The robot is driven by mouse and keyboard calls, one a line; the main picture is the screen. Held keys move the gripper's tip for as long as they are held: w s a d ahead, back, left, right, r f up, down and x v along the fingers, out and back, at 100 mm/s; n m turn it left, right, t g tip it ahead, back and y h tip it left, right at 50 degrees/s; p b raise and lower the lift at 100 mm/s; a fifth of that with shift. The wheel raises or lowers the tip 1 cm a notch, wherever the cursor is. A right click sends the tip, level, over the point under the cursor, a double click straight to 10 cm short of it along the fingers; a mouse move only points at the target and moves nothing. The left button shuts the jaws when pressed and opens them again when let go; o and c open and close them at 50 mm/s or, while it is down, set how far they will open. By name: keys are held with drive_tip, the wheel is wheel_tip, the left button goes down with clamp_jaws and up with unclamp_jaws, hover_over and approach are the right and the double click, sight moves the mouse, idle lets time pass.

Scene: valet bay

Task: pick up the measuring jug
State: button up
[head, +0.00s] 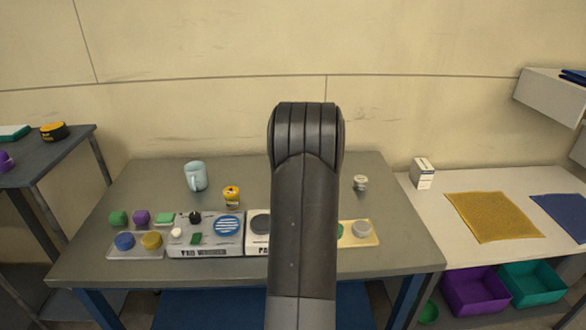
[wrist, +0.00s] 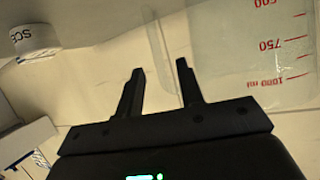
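The measuring jug (wrist: 235,50) is clear, with red marks reading 500, 750 and 1000 ml, and fills the upper right of the wrist view, cut off by the frame. A narrow see-through strip, perhaps its handle, shows in line with the gap between my fingers. My gripper (wrist: 160,68) is open, its two dark fingers apart. The right finger overlaps the jug's edge in the picture; I cannot tell whether they touch. In the head view I cannot make out the jug or my fingers; my arm blocks the middle of the table.
The grey table (head: 110,262) also bears a light-blue mug (head: 196,177), a yellow jar (head: 231,196), a small white-lidded jar (head: 360,183) and low trays along the front. A white jar with a printed label (wrist: 35,38) shows in the wrist view. A white box (head: 423,174) stands on the right-hand counter.

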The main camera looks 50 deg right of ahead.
drive_tip(key=shift+x, duration=1.05)
drive_tip(key=shift+c, duration=0.4)
clamp_jaws()
drive_tip(key=shift+r, duration=0.1)
